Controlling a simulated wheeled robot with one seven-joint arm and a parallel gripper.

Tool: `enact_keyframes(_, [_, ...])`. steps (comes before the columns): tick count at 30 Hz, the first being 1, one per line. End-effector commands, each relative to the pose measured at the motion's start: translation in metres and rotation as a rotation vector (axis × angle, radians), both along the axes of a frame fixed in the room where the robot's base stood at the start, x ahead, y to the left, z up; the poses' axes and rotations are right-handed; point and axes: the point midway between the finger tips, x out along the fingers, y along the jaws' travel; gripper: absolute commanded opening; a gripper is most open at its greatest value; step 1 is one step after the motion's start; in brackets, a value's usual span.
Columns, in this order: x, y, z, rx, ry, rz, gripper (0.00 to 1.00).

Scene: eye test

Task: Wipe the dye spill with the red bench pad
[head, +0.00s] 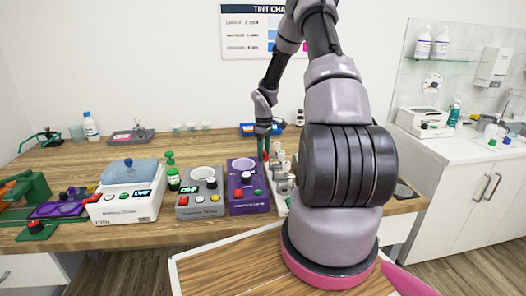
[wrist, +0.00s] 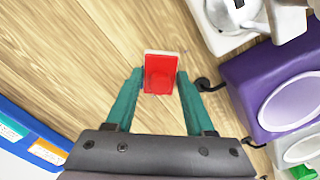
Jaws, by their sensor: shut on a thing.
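My gripper (wrist: 160,80) has two teal fingers, shut on the sides of the red bench pad (wrist: 160,68). The pad is a small red block with a pale far edge, above the wooden bench top in the wrist view. Whether it touches the bench I cannot tell. In the head view my gripper (head: 266,150) points down over the back middle of the bench, and only a bit of red shows at its tips. I cannot make out the dye spill in either view; my arm hides part of the bench.
A purple device (head: 248,190) and a grey device (head: 200,196) stand at the front of the bench (head: 60,157). A blue tray (wrist: 30,133) with labels lies close by. Bare wood lies left of my gripper.

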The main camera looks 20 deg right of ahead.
Motion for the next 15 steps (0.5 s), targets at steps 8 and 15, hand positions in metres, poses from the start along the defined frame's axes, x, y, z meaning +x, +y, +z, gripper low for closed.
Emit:
enact_keyframes(8, [-0.011,0.003,-0.001,0.001,0.002,0.000,0.09])
enact_keyframes(15, [-0.032,0.009,-0.001,0.000,0.004,-0.001,0.09])
